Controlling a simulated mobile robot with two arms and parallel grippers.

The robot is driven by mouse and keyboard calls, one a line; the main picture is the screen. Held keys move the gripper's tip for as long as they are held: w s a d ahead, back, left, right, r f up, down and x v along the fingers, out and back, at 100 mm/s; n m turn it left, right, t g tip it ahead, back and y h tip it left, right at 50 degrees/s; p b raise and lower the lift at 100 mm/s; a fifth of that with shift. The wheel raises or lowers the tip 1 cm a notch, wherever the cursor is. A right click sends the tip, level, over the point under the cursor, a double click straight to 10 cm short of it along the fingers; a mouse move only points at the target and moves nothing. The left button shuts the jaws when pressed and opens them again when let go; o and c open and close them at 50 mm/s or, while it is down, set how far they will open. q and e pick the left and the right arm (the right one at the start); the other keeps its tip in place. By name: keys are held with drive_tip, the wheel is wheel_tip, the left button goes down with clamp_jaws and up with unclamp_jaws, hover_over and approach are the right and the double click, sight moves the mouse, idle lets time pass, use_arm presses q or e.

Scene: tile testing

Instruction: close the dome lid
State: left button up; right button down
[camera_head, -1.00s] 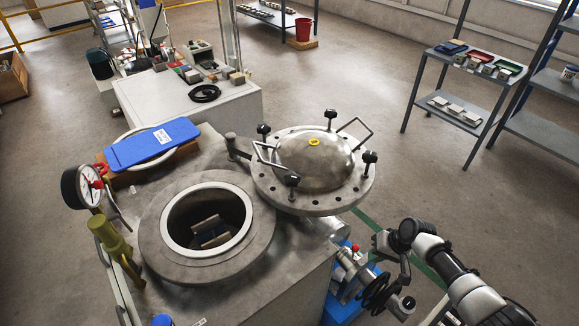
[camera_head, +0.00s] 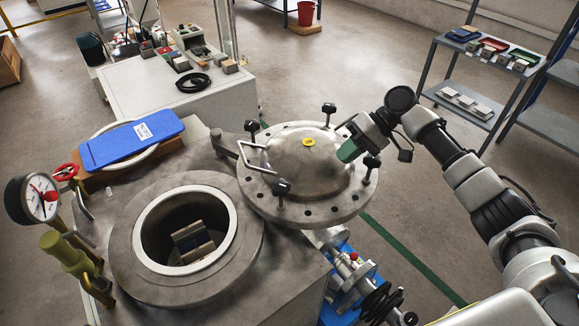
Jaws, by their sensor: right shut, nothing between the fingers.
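The dome lid (camera_head: 298,207) is a round grey metal flange with a raised dome, a yellow mark and black knobs. It is swung out to the right of the round chamber, level, leaving the chamber mouth (camera_head: 147,225) open. A wire handle (camera_head: 252,157) shows on the lid's left side; the right-hand handle is hidden behind my right gripper. My right gripper (camera_head: 348,151), with green fingertips, is shut and empty at the dome's right side. I cannot tell whether it touches the lid. My left gripper is out of view.
Two tile-like pieces (camera_head: 194,242) sit inside the chamber. A pressure gauge (camera_head: 40,198) and an olive valve (camera_head: 66,252) stand at its left. A valve with a black handwheel (camera_head: 378,300) is at front right.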

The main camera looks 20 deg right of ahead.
sight(312, 191)
drive_tip(key=a, duration=0.1)
drive_tip(key=a+f, duration=0.1)
drive_tip(key=a, duration=0.1)
drive_tip(key=a+p, duration=0.1)
drive_tip(key=shift+a+f, duration=0.15)
drive_tip(key=shift+f, duration=0.15)
drive_tip(key=p+x, duration=0.1)
drive_tip(key=x, duration=0.4)
drive_tip(key=shift+w+f, duration=0.15)
drive_tip(key=shift+f, duration=0.1)
drive_tip(key=a, duration=0.1)
drive_tip(key=a+p, duration=0.1)
drive_tip(key=shift+a+r, duration=0.3)
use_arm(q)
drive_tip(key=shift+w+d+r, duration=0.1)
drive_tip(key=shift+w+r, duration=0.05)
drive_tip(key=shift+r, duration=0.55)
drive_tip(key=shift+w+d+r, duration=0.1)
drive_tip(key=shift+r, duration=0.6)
use_arm(e)
drive_tip(key=shift+a+f, duration=0.1)
drive_tip(key=shift+a, duration=0.5)
